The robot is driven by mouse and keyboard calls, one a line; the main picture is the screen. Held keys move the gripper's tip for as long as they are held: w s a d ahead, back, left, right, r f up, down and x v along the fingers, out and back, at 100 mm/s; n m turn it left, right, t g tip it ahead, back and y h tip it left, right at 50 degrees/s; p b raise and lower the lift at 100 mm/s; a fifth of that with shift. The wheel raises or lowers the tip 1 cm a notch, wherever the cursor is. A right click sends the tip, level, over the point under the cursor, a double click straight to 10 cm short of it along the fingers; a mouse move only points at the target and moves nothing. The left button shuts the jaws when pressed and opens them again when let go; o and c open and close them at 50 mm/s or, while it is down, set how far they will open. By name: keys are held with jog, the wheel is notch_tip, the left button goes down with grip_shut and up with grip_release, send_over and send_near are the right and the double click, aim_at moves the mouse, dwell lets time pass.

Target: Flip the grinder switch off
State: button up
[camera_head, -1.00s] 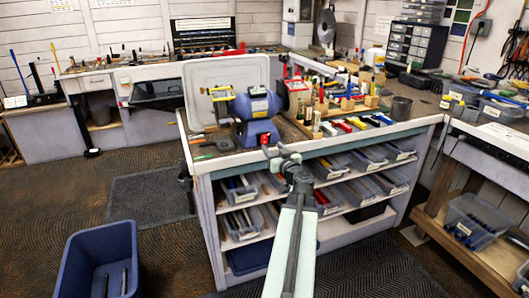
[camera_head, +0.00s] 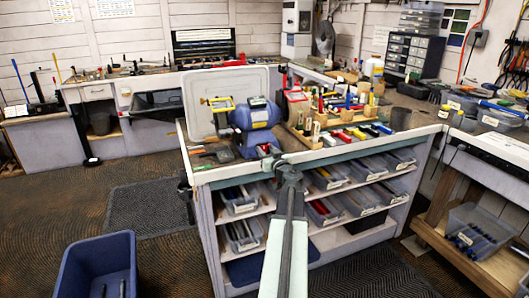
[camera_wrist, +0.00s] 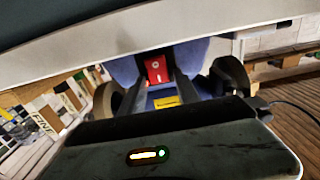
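The blue bench grinder (camera_head: 254,117) stands on the near left part of the wooden bench, in front of a pale upright panel. Its red switch box (camera_wrist: 156,70) shows in the wrist view on the blue housing, above a yellow label (camera_wrist: 166,102). In the head view the switch is small and partly hidden by my gripper. My gripper (camera_head: 268,158) is at the bench's front edge, just in front of the grinder. In the wrist view its two dark fingers (camera_wrist: 158,82) are apart, with the switch box seen between their tips. Contact cannot be told.
The bench's front rim (camera_head: 330,156) runs below my gripper, with shelves of plastic bins under it. Wooden blocks holding coloured grips (camera_head: 345,127) stand right of the grinder. A blue bin (camera_head: 98,262) stands on the floor at left. A dark mat (camera_head: 148,207) lies on clear floor.

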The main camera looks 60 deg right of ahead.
grip_shut()
jog(key=f+b, duration=0.1)
jog(key=b, duration=0.2)
jog(key=shift+f+t, duration=0.15)
jog(key=shift+t, duration=0.15)
jog(key=shift+f+t+h+b, duration=0.15)
jog(key=shift+t+h+b, duration=0.25)
jog(key=shift+b, duration=0.5)
jog(key=shift+a+b, duration=0.1)
jog(key=shift+b, duration=0.5)
jog(key=shift+s+r+t+h+b, duration=0.1)
jog(key=shift+r+t+h+b, duration=0.15)
jog(key=shift+t+h+b, duration=0.3)
jog(key=shift+r, duration=0.15)
